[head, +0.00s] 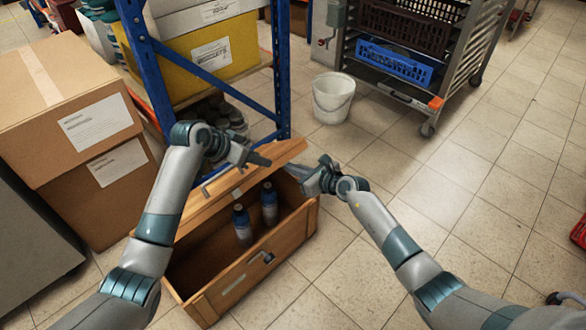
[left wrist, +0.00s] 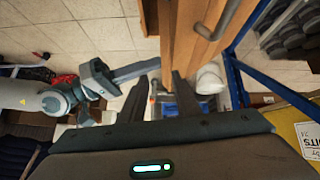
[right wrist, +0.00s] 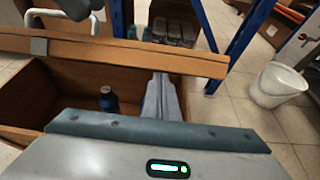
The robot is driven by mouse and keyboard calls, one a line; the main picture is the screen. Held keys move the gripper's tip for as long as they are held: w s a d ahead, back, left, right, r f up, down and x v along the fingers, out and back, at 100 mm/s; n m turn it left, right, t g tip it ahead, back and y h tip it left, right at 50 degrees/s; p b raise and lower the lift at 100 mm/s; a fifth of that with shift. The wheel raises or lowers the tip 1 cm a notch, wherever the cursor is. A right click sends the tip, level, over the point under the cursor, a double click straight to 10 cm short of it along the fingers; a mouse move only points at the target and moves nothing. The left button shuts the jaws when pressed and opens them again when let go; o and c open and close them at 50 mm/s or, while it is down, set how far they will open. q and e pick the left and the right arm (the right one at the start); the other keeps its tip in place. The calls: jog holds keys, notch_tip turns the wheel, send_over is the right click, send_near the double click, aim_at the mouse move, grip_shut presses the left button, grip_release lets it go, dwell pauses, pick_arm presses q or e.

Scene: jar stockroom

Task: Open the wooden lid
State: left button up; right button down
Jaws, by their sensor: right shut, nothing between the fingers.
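The wooden lid (head: 284,153) is tilted up over a wooden chest (head: 222,292), which stands open at the front. A metal bar handle shows beside the wood in the left wrist view (left wrist: 226,18). My left gripper (head: 245,162) is above the lid; its two dark fingers (left wrist: 160,95) are apart, with nothing clearly between them. My right gripper (head: 300,172) is shut and empty at the chest's right end. In the right wrist view its fingers (right wrist: 161,95) reach up to the lid's lower edge (right wrist: 130,55); whether they touch it is unclear.
Two blue-topped bottles (head: 242,224) (head: 269,204) stand inside the chest. A blue-framed rack (head: 139,60) stands close behind, with cardboard boxes (head: 55,100) at left. A white bucket (head: 333,98) and a wheeled trolley (head: 420,95) are beyond.

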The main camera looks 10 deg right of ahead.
pick_arm(q)
jog(key=s+a+f+n+t+h, duration=0.1)
jog(key=s+f+n+t, duration=0.25)
jog(key=s+t, duration=0.8)
jog(key=s+a+r+n+t, duration=0.1)
jog(key=s+a+r, duration=0.1)
jog(key=s+r, duration=0.3)
jog(key=s+a+r+n+t, duration=0.1)
jog(key=s+r, duration=0.4)
jog(key=s, duration=0.7)
jog(key=s+a+r+n+t, duration=0.1)
jog(key=s+a+r+t, duration=0.1)
jog(key=s+a+r, duration=0.2)
jog(key=s+r, duration=0.2)
jog(key=s, duration=0.2)
jog(key=shift+s+a, duration=0.25)
jog(key=shift+t, duration=0.25)
